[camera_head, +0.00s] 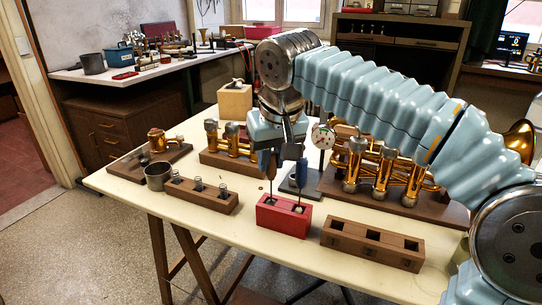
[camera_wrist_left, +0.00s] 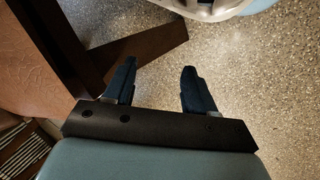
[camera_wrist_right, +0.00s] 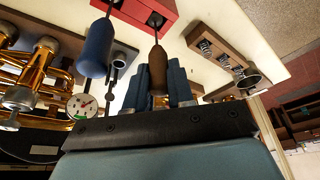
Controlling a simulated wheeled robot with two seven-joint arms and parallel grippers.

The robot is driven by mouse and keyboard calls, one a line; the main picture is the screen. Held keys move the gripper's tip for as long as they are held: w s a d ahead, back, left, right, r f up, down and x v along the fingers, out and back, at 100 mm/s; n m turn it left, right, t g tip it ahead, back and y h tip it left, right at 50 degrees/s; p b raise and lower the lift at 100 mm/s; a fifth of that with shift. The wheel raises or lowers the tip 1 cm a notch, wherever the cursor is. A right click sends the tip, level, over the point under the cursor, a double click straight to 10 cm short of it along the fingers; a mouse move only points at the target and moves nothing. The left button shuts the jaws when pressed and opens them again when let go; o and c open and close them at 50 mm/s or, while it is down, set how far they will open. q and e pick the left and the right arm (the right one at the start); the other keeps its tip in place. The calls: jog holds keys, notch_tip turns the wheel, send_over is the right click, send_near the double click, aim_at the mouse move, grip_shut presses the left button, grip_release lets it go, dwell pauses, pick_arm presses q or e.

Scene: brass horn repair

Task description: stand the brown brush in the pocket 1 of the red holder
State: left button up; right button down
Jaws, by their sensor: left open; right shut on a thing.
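The red holder (camera_head: 283,216) stands near the front edge of the cream table; it also shows at the top of the right wrist view (camera_wrist_right: 135,10). My right gripper (camera_head: 276,150) is shut on the handle of the brown brush (camera_head: 271,165), seen between its fingers in the right wrist view (camera_wrist_right: 157,75). The brown brush is upright, its thin shaft reaching down to the holder's left pocket in the head view; its tip's depth is hidden. A blue-handled brush (camera_head: 301,174) stands in the right pocket. My left gripper (camera_wrist_left: 158,75) is open and empty above the floor.
A wooden block with small springs (camera_head: 203,194) and a metal cup (camera_head: 157,176) stand left of the holder. A dark wooden block with square pockets (camera_head: 373,244) is at right. Behind are a dial gauge (camera_head: 323,136) and brass valves (camera_head: 372,170).

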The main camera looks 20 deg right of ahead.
jog(key=c, duration=0.9)
grip_release()
jog(key=shift+r, duration=0.1)
jog(key=p+v, duration=0.1)
jog(key=v, duration=1.2)
jog(key=shift+r, duration=0.3)
jog(key=shift+s, duration=0.2)
